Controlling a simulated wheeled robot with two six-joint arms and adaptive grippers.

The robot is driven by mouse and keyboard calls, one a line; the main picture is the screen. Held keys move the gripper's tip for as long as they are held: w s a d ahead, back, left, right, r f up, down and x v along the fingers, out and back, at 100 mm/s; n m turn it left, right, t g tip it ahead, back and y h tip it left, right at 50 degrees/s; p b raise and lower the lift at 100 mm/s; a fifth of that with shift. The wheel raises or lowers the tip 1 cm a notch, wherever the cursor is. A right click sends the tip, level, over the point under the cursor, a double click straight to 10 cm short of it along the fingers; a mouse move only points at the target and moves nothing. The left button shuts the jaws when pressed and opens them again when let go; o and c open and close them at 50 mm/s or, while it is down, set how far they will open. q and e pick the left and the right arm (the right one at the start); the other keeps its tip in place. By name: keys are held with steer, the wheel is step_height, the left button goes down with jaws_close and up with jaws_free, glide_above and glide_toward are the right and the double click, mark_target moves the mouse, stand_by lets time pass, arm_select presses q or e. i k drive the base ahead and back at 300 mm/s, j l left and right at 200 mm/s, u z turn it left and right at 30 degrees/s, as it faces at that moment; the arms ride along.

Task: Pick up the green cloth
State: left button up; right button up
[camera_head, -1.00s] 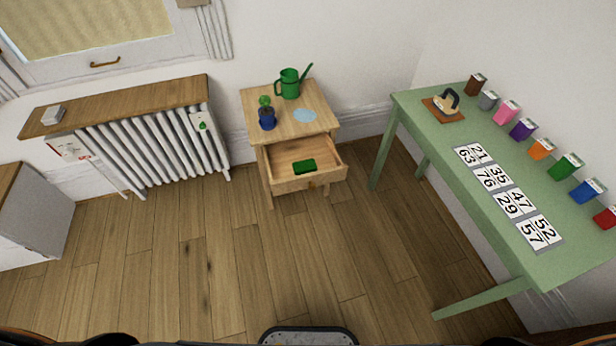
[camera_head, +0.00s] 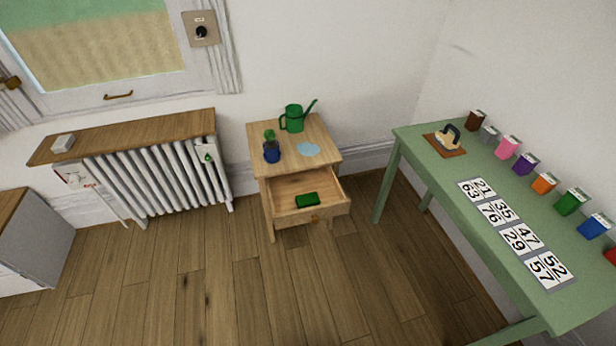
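The green cloth (camera_head: 307,200) looks like a small dark green folded block. It lies inside the open drawer (camera_head: 290,188) of a small wooden nightstand (camera_head: 258,163), near the drawer's front. Neither of my grippers shows in the head view.
On the nightstand stand a green watering can (camera_head: 294,119), a blue potted plant (camera_head: 271,152) and a light blue puddle-like patch (camera_head: 308,149). A radiator (camera_head: 160,180) is at left. A green table (camera_head: 450,205) with number cards and several coloured boxes is at right. Floor in front is clear.

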mark_target(309, 199)
steer(key=i+j+z, duration=0.1)
steer(key=z, duration=0.35)
steer(key=i+j+z, duration=0.1)
steer(key=j+z, duration=0.15)
steer(key=z, duration=0.2)
steer(key=j+z, duration=0.2)
steer(key=z, duration=0.25)
steer(key=j+z, duration=0.4)
steer(key=j, duration=1.6)
